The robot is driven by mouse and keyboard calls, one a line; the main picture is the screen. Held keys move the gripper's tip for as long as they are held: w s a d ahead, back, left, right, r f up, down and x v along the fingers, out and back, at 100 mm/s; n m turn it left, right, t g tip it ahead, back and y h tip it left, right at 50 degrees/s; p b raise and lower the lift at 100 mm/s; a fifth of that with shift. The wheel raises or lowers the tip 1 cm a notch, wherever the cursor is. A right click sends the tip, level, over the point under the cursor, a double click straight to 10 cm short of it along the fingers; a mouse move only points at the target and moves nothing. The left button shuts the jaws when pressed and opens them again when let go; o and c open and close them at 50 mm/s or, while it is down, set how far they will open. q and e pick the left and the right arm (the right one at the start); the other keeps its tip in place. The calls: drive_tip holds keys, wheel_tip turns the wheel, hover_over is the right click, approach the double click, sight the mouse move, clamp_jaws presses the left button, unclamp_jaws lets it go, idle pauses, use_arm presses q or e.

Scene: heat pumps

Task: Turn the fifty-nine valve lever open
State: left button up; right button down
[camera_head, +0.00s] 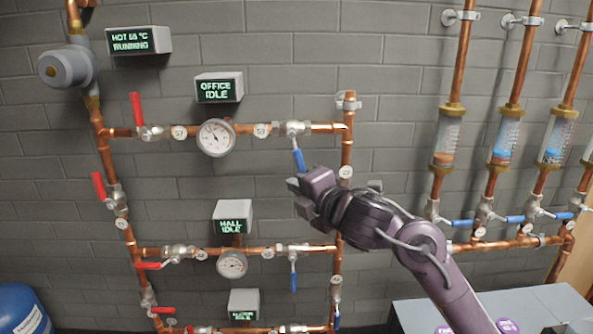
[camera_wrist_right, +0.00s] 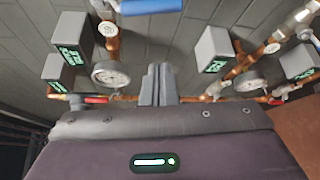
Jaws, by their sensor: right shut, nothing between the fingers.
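The round tag reading 59 (camera_head: 262,130) sits on the upper horizontal copper pipe, right of the gauge under the OFFICE IDLE display. The valve (camera_head: 294,129) beside it has a blue lever (camera_head: 298,160) hanging down, across the pipe's run. My right gripper (camera_head: 294,188) is just below the lever's lower end, its fingers shut and empty. In the right wrist view the shut fingers (camera_wrist_right: 158,84) stand in the middle, and a blue lever (camera_wrist_right: 150,6) lies beyond them at the top edge. I cannot tell whether they touch it. My left gripper is not in view.
The OFFICE gauge (camera_head: 216,138) is left of the tag. A vertical copper pipe (camera_head: 347,155) runs close to my right gripper. The HALL display (camera_head: 233,216) and a lower blue lever (camera_head: 293,275) are below. Flow tubes (camera_head: 448,140) stand at right above a grey-topped surface (camera_head: 545,308).

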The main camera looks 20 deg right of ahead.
sight(297, 154)
drive_tip(key=r+p+x, duration=0.1)
drive_tip(key=p+x, duration=0.1)
drive_tip(key=x, duration=0.6)
drive_tip(key=d+p, duration=0.1)
drive_tip(key=d, duration=0.1)
drive_tip(key=s+d+p, duration=0.1)
drive_tip(key=d, duration=0.1)
drive_tip(key=shift+s, duration=0.1)
drive_tip(key=shift+d, duration=0.2)
